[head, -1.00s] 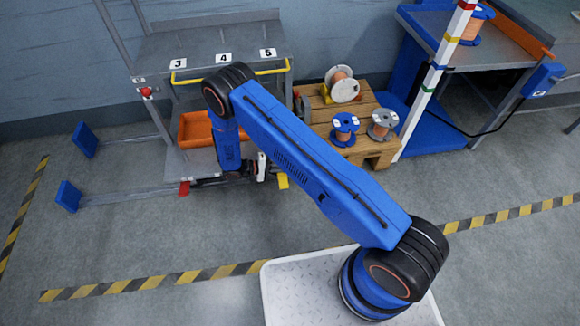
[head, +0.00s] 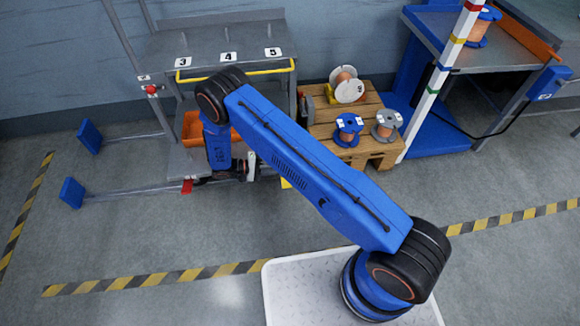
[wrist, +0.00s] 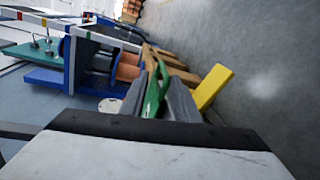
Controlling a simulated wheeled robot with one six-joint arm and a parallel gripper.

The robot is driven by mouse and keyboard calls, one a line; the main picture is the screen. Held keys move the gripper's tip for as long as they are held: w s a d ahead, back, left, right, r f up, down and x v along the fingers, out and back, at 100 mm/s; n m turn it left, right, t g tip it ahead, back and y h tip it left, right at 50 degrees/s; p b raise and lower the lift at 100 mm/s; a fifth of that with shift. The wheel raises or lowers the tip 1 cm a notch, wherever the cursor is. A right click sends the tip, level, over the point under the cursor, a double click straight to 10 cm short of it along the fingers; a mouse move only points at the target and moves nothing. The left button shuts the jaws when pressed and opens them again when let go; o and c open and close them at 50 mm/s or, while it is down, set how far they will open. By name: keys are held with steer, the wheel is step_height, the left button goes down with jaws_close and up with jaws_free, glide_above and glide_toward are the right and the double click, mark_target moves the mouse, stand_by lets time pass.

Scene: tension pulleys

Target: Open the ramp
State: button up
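No part is clearly recognisable as the ramp. In the head view my gripper (head: 252,166) is low in front of the grey shelf stand (head: 218,43), left of the pallet, and mostly hidden by my arm. In the wrist view my gripper (wrist: 160,97) shows two grey fingers with a narrow green piece (wrist: 154,92) between or just beyond them. I cannot tell whether they touch it. A yellow piece (wrist: 212,88) stands right of the fingers, apart from them. A small yellow piece (head: 286,183) also shows near my gripper in the head view.
The stand has a yellow rail (head: 240,72), an orange bin (head: 191,126) and floor legs with blue end plates (head: 72,192). A wooden pallet (head: 375,150) holds cable spools (head: 348,128). A banded white pole (head: 440,80) stands right of it. Front floor is open.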

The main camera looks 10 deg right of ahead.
steer(key=a+r, duration=0.2)
steer(key=a, duration=0.9)
steer(key=shift+a, duration=0.25)
steer(key=shift+r, duration=0.1)
